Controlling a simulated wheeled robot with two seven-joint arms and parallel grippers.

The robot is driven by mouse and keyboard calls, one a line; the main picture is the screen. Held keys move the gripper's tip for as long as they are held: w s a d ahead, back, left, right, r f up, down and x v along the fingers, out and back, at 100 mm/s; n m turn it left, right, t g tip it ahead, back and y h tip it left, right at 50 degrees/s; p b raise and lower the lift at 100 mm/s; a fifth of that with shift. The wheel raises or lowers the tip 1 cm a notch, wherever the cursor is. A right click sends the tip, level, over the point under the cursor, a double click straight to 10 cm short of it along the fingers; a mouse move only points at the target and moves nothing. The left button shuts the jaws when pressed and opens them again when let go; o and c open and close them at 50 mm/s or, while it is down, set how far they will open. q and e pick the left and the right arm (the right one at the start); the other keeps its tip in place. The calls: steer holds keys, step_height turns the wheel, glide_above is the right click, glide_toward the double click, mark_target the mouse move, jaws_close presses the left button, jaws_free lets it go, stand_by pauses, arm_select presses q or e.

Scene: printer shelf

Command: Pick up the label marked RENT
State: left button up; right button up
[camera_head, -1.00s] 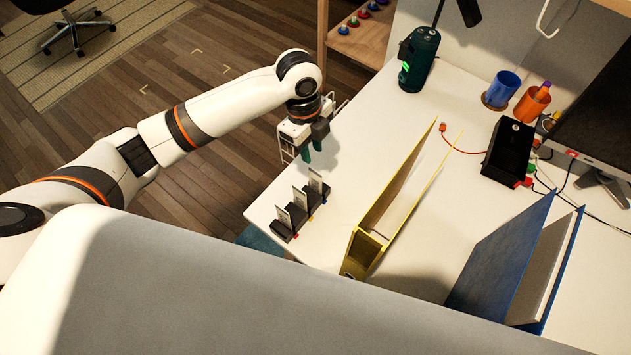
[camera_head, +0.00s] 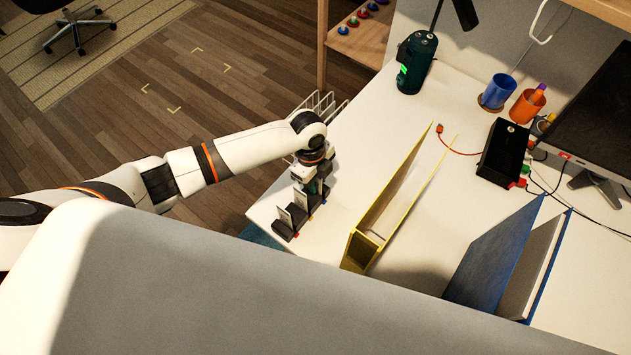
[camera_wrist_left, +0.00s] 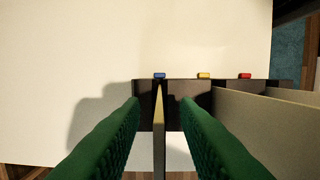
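A black holder (camera_head: 283,232) with upright pale labels stands near the left edge of the white desk. Two labels (camera_head: 284,218) (camera_head: 300,198) show in the head view; the far one is hidden by my left gripper (camera_head: 317,186). In the left wrist view, my green-padded left gripper (camera_wrist_left: 160,104) is open, with one finger on each side of the thin label (camera_wrist_left: 158,122) at the blue tab (camera_wrist_left: 159,75). Gaps show on both sides of it. Another label (camera_wrist_left: 268,110) stands to the right. No lettering is readable, so I cannot tell which is RENT. My right gripper is out of view.
A yellow binder (camera_head: 362,250) stands right of the holder, and a blue binder (camera_head: 492,258) is farther right. A white wire rack (camera_head: 322,103) is at the desk's left edge behind my arm. The desk between holder and yellow binder is clear.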

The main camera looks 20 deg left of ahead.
arm_select(q)
jaws_close()
